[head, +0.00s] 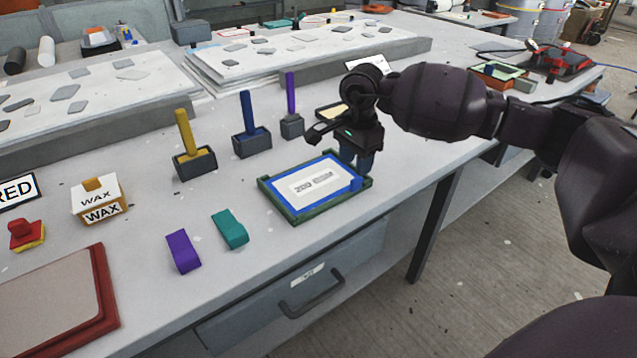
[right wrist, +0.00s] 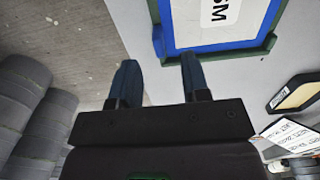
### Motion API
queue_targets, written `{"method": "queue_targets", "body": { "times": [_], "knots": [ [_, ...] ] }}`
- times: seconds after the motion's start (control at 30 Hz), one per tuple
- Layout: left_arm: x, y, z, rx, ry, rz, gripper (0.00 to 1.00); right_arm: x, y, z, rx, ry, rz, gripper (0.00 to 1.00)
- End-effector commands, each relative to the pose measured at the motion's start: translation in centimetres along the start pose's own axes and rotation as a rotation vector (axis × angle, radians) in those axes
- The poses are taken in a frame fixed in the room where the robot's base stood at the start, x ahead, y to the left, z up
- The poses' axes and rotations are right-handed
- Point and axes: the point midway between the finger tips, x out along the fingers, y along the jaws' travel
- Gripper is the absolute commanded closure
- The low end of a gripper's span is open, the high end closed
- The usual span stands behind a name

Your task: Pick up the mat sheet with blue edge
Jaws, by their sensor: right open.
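The mat sheet with blue edge (head: 312,187) is white with dark print and lies flat in a shallow green tray (head: 296,218) on the bench. It also shows at the top of the right wrist view (right wrist: 212,28), partly cut off. My right gripper (head: 362,166) points down at the sheet's right end, by the tray's corner. In the right wrist view its two blue fingers (right wrist: 158,78) are apart, with nothing between them. My left gripper is not in view.
Purple (head: 183,251) and teal (head: 230,229) blocks lie left of the tray. Tools in yellow (head: 194,160), blue (head: 251,141) and purple (head: 291,124) stand behind. A wax box (head: 99,202) is at left. A drawer handle (head: 312,292) sticks out below.

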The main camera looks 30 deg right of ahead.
Motion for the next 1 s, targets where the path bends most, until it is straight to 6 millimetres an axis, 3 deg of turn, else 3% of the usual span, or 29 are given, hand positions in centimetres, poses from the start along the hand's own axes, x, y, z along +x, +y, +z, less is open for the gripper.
{"method": "queue_targets", "body": {
  "times": [0.27, 0.53, 0.8, 1.0],
  "knots": [
    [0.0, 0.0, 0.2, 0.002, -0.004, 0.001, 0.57, 1.9, 0.1, 0.4, -0.001, -0.001, 0.000, 0.57],
    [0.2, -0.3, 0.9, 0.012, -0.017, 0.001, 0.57, 5.5, 0.2, 0.9, 0.000, -0.001, 0.001, 0.57],
    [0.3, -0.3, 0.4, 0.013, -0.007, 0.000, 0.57, 5.7, 0.2, 0.8, 0.000, 0.000, -0.003, 0.57],
    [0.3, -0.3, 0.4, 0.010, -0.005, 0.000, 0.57, 5.7, 0.2, 0.8, 0.000, 0.000, -0.003, 0.87]
  ]
}}
